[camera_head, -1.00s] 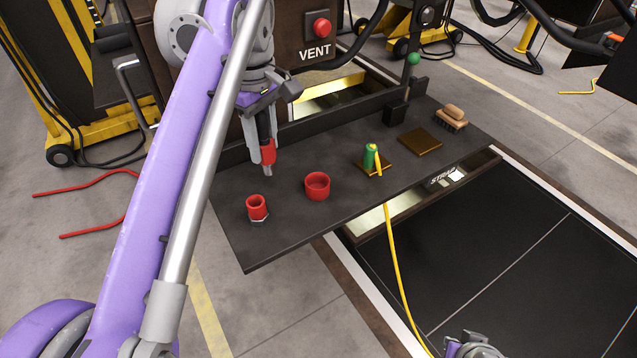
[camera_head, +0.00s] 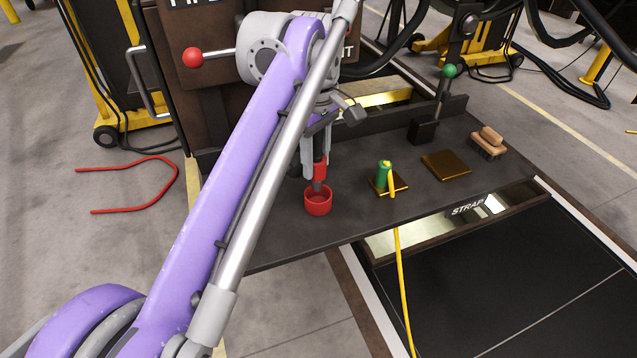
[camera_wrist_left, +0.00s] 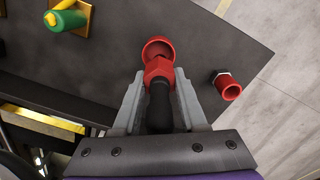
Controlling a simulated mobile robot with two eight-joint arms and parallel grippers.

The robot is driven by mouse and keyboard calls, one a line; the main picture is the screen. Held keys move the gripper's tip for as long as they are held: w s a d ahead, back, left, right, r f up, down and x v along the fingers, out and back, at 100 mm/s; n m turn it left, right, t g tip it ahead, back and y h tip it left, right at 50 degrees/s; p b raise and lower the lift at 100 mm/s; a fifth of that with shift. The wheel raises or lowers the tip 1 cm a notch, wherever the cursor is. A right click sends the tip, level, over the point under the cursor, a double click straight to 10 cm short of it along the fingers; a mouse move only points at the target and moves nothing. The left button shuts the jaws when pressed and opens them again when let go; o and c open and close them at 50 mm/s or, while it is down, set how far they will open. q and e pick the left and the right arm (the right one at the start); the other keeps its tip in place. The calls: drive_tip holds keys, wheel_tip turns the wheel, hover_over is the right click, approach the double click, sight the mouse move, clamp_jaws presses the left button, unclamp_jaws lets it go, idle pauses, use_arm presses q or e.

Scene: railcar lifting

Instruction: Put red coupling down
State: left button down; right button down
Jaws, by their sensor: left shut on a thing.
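My left gripper (camera_head: 316,172) is shut on the red coupling (camera_head: 320,168), which has a black body between the fingers and a grey tip pointing down. The coupling also shows in the left wrist view (camera_wrist_left: 157,72). A round, open red cup (camera_head: 318,204) stands on the dark shelf (camera_head: 355,217) directly below. The tip is at the cup's mouth; I cannot tell whether it is inside or just above. The cup shows beyond the coupling in the left wrist view (camera_wrist_left: 158,47). My right gripper is not in view.
A red fitting with a hex base (camera_wrist_left: 228,88) stands near the shelf edge, hidden by my arm in the head view. A green connector (camera_head: 383,175) with a yellow cable, a brown pad (camera_head: 446,165), a brush (camera_head: 489,143) and a green-knobbed lever (camera_head: 448,72) are to the right.

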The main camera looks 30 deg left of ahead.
sight(317, 178)
use_arm(q)
drive_tip(key=shift+w+f, duration=0.1)
drive_tip(key=shift+f, duration=2.25)
drive_tip(key=shift+b, duration=0.3)
drive_tip(key=shift+f, duration=0.15)
drive_tip(key=shift+c, duration=2.2)
unclamp_jaws()
wheel_tip(317, 178, up, 12)
drive_tip(key=shift+r+p, duration=0.2)
drive_tip(key=shift+p, duration=0.9)
